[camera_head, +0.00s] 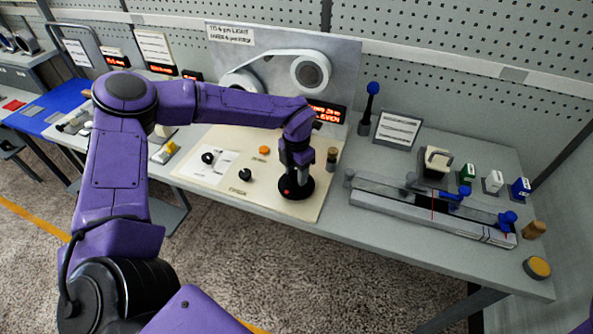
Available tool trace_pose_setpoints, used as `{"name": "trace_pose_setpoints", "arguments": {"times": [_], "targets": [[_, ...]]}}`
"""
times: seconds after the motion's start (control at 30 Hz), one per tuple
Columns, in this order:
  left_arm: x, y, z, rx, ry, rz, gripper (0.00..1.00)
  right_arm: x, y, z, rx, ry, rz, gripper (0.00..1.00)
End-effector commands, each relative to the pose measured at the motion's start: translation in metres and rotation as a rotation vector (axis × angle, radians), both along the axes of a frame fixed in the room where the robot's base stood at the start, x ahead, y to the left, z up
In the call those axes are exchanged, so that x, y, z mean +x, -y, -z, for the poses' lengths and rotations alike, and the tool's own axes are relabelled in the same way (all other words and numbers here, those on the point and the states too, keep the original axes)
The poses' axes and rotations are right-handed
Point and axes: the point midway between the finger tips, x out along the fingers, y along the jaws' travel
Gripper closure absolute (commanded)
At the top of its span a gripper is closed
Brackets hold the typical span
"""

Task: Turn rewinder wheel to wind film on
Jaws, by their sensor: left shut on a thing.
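My left gripper (297,182) points down at the right part of the cream control panel (225,190). It is shut on a part of a round black wheel (304,193), which looks like the rewinder wheel; my wrist hides much of it and the fingers. On the upright grey board behind, a white film reel (311,71) shows at the right. A second reel (236,80) at the left is partly hidden by my arm, and a pale band of film (268,56) arcs between them. My right gripper is out of view.
Two black knobs (245,175) and an orange button (264,150) sit left of the wheel. A brown-topped peg (332,155) stands close at its right. Farther right are a film splicer (430,205), small boxes (493,181) and a blue-topped post (369,105).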

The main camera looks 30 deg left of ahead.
Motion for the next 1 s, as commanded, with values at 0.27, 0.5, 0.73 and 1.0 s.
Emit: {"name": "trace_pose_setpoints", "arguments": {"times": [0.27, 0.5, 0.73, 1.0], "targets": [[0.001, 0.0, -0.001, 0.0, 0.003, 0.001, 0.84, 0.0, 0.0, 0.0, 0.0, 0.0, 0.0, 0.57], [0.001, 0.0, -0.001, 0.0, 0.002, 0.001, 0.28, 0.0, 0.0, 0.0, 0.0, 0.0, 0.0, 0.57], [0.001, 0.0, -0.002, 0.0, 0.002, 0.0, 0.28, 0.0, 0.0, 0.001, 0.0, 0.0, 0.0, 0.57], [0.001, 0.0, -0.053, -0.001, 0.008, -0.001, 0.28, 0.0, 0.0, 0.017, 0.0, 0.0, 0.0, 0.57]]}}
